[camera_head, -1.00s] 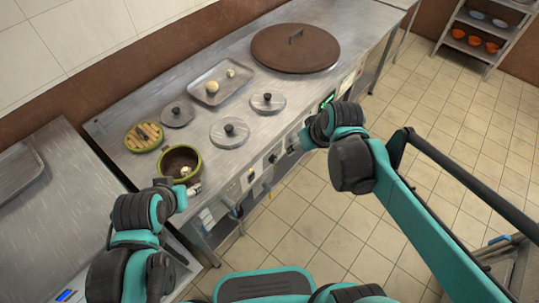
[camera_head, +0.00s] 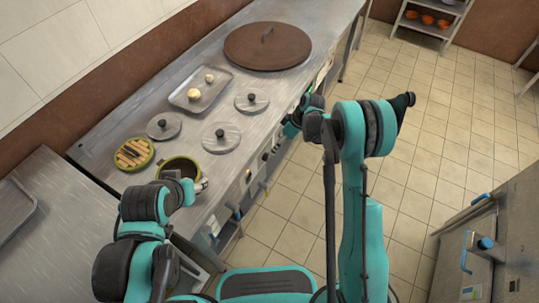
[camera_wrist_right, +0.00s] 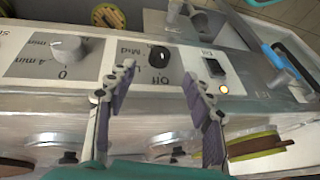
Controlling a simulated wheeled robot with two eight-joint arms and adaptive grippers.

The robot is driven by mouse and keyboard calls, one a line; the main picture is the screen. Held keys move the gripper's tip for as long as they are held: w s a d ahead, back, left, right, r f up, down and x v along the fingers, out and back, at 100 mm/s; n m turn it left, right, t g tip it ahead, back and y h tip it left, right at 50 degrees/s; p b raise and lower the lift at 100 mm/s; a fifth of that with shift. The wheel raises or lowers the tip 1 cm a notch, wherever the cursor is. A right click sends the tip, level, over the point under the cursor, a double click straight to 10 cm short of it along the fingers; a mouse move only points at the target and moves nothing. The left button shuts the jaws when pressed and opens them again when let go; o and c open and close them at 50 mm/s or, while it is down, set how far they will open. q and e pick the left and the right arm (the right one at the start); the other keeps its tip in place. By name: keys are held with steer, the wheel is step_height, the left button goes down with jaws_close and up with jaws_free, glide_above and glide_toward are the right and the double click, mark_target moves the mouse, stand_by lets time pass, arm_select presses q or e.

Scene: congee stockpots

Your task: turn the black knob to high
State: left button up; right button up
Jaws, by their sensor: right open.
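In the head view my right gripper (camera_head: 288,128) is at the counter's front edge, and the knob there is too small or hidden to pick out. My left gripper (camera_head: 198,187) is beside the green-rimmed pot (camera_head: 181,166), its jaws unclear.
A grey timer knob (camera_wrist_right: 67,50) and a switch (camera_wrist_right: 213,66) with a lit orange lamp (camera_wrist_right: 224,88) flank the knob. On the counter are steel lids (camera_head: 221,137), a tray (camera_head: 200,90) and a large brown lid (camera_head: 267,46).

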mark_target(269, 156)
steer(key=b+x, duration=0.3)
steer(key=x, duration=0.5)
steer(key=shift+f, duration=0.4)
steer(key=shift+r, duration=0.1)
steer(key=c, duration=1.2)
